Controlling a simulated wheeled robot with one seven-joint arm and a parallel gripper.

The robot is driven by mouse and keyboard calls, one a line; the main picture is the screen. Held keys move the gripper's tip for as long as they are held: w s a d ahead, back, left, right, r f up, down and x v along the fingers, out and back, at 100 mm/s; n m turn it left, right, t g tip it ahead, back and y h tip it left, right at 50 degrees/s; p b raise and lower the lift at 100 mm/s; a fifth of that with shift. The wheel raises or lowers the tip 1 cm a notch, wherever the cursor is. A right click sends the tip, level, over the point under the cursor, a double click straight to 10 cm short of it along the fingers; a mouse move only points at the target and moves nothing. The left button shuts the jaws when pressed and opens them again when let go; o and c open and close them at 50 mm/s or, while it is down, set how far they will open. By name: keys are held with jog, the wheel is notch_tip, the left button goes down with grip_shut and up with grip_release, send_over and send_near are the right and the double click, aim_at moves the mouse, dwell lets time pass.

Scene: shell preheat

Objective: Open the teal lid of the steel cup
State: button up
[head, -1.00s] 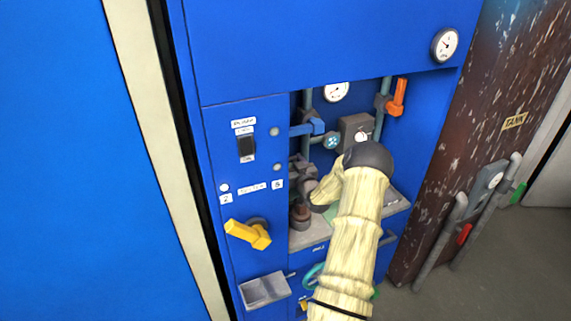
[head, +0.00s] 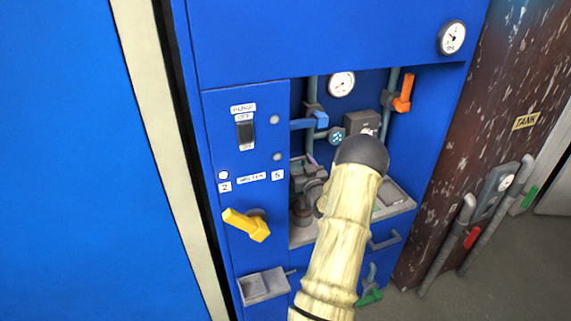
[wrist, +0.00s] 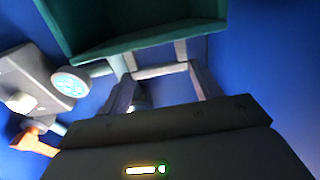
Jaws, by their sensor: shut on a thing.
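In the wrist view a hollow dark teal lid (wrist: 140,22) fills the top, close to the camera. My gripper (wrist: 160,72) is shut on a pale grey bar just below it, which seems to be part of the lid. In the head view my arm covers the lid and most of my gripper. I cannot make out the steel cup in either view, so the lid's angle to it cannot be told.
A blue cabinet (head: 240,60) has a recess with gauges, a blue lever (head: 309,122) and an orange lever (head: 404,93). A yellow handle (head: 246,225) and a metal tray (head: 264,286) stick out at left. A rusty tank (head: 500,90) stands at right.

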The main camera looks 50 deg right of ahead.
jog(key=shift+s+a+f, duration=0.15)
jog(key=shift+s+f, duration=0.2)
jog(key=shift+f, duration=0.15)
jog(key=o, duration=1.2)
jog(key=shift+c, duration=0.2)
jog(key=shift+o, duration=1.2)
jog(key=shift+w, duration=0.1)
jog(key=shift+r, duration=0.15)
jog(key=b+v, duration=0.2)
jog(key=v, duration=1.5)
jog(key=shift+s+b, duration=0.25)
jog(key=shift+b, duration=0.05)
jog(key=shift+r, duration=0.15)
